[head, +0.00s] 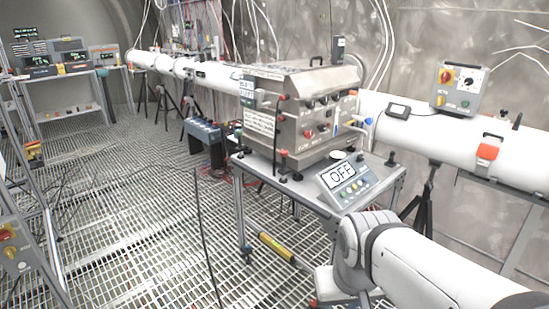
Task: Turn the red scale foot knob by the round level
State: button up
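I cannot make out a red foot knob at the scale. My white arm comes in from the lower right and bends down in front of the table. My gripper's fingers do not show.
A large steel box (290,118) with red and black knobs fills the table's back. A white pipe (455,142) on stands runs behind it, carrying a control box (460,88). The floor at left is mostly open, with cables.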

aim_at(284, 153)
jog(key=k, duration=0.95)
jog(key=u, duration=0.15)
jog(key=i, duration=1.25)
jog(key=z, duration=0.55)
jog(key=i, duration=0.8)
jog(key=z, duration=0.6)
